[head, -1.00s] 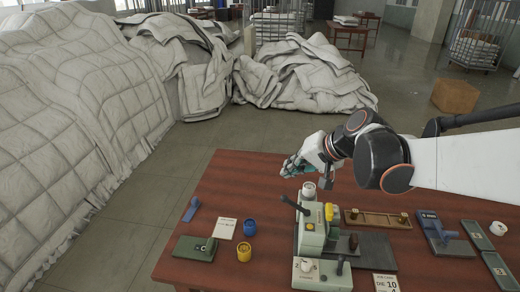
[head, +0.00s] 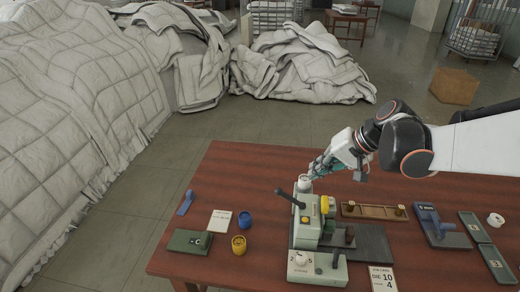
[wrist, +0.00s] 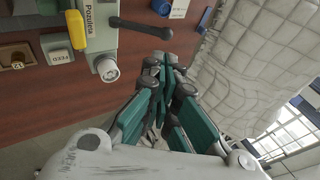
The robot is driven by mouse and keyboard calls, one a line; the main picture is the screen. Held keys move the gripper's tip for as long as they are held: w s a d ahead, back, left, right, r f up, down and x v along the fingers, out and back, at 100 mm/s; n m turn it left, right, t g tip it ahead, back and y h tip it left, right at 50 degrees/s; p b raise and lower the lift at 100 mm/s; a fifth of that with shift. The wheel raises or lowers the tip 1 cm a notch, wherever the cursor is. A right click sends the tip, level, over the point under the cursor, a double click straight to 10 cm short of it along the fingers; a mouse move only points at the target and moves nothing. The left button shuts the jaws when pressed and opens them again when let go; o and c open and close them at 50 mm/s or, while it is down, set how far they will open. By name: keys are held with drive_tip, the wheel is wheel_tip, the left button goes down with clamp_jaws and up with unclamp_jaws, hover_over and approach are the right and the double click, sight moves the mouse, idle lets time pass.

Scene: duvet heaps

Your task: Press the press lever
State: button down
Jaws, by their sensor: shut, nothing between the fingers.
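The press (head: 307,228) is a pale green machine on the red-brown table. Its black press lever (head: 290,198) sticks out from the top toward the back left and has a dark knob at its end. In the wrist view the lever (wrist: 142,28) crosses the top middle, beside the yellow part. My gripper (head: 318,170) is just behind the press, close to its white round cap (head: 305,183). In the wrist view my gripper (wrist: 160,68) has its fingers shut together with nothing between them. The fingertips look near the lever but I cannot tell the exact gap.
A wooden tray (head: 375,211), a blue clamp-like tool (head: 438,232) and green plates (head: 493,262) lie to the right. Duvet heaps (head: 300,65) lie beyond the table.

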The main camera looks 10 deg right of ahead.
sight(279, 189)
drive_tip(key=b+x, duration=0.4)
drive_tip(key=x, duration=0.8)
drive_tip(key=shift+f+b, duration=0.25)
drive_tip(key=shift+b, duration=0.05)
drive_tip(key=shift+w+a, duration=0.1)
drive_tip(key=shift+a, duration=0.05)
drive_tip(key=shift+a+f+h, duration=0.1)
drive_tip(key=shift+a+h, duration=0.1)
drive_tip(key=shift+h, duration=0.2)
drive_tip(key=shift+w+a+f+p, duration=0.1)
drive_tip(key=shift+p, duration=0.25)
drive_tip(key=shift+w+a+f+g+h, duration=0.1)
drive_tip(key=shift+a+f+g+h, duration=0.15)
drive_tip(key=shift+a+g+h, duration=0.3)
drive_tip(key=shift+w+a+f+n+g+h+p, duration=0.25)
drive_tip(key=shift+a+f+n+h+p, duration=0.3)
drive_tip(key=shift+h, duration=0.5)
drive_tip(key=f+h, duration=0.1)
drive_tip(key=a+f+h, duration=0.1)
drive_tip(key=shift+w+a+f+g+h+b, duration=0.1)
drive_tip(key=shift+w+f+g+h+b, duration=0.1)
drive_tip(key=shift+g+h+b, duration=0.15)
drive_tip(key=shift+a+f, duration=0.1)
drive_tip(key=shift+f, duration=0.35)
